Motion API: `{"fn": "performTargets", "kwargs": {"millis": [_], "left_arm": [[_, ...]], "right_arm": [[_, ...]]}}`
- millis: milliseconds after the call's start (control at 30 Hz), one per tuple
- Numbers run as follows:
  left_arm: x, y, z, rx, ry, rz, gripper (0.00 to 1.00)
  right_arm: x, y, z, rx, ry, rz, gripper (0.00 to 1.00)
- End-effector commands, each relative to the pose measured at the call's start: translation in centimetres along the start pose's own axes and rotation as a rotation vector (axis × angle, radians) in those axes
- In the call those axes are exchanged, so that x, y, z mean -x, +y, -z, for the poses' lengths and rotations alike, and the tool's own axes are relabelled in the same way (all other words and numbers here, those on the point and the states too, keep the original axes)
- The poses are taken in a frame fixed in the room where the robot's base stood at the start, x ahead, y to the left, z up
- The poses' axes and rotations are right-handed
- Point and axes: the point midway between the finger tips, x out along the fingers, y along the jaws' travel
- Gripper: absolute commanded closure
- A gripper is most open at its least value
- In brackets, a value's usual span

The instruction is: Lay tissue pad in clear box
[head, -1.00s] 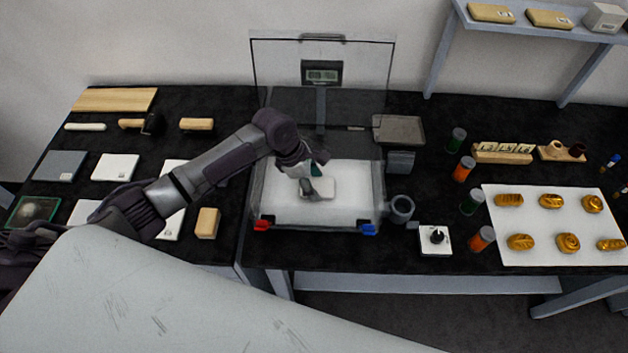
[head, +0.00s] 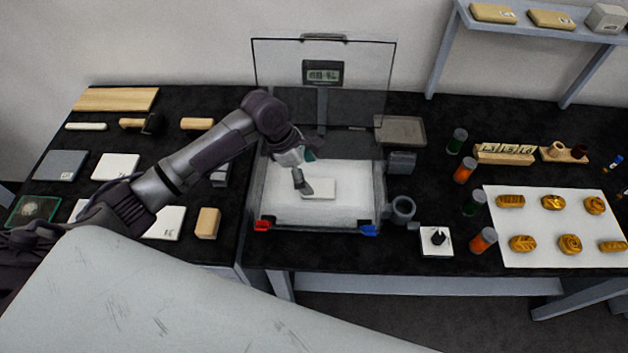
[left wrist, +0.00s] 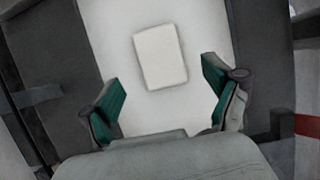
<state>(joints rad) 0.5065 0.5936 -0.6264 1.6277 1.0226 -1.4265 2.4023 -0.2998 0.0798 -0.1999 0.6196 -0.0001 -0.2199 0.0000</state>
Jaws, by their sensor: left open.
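The tissue pad (head: 320,189) is a small white rectangular pad. It lies flat on the white floor of the clear box (head: 315,228). The box's transparent lid (head: 280,75) stands open at the back. My left gripper (head: 303,188) is inside the box, at the pad's left end in the head view. In the left wrist view the pad (left wrist: 160,56) lies ahead of my left gripper (left wrist: 163,88), whose green-lined fingers are spread wide and hold nothing. My right gripper is not in view.
A red clip (head: 263,225) and a blue clip (head: 369,230) sit at the box's front corners. A grey cup (head: 402,209) stands close to its right. A wooden block (head: 207,223) and several pads are on the left. Gilt pieces lie on a white sheet (head: 530,225) at the right.

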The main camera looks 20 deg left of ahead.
Motion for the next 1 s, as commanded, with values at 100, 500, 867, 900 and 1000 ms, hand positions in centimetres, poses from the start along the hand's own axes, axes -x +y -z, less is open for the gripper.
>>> {"fn": "performTargets", "kwargs": {"millis": [100, 500, 867, 900, 1000], "left_arm": [[2.7, 0.1, 0.1, -0.002, 0.000, -0.004, 0.11], [7.5, 0.0, 0.0, 0.000, 0.000, 0.000, 0.11], [7.6, 0.0, 0.0, 0.000, 0.000, 0.000, 0.11], [7.6, 0.0, 0.0, 0.000, 0.000, 0.000, 0.11], [7.6, 0.0, 0.0, 0.000, 0.000, 0.000, 0.11]], "right_arm": [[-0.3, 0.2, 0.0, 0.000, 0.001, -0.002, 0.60], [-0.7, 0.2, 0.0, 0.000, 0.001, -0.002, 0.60], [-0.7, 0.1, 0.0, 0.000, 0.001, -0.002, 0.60], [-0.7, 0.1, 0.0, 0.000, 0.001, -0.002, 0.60], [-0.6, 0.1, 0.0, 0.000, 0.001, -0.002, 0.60]]}}
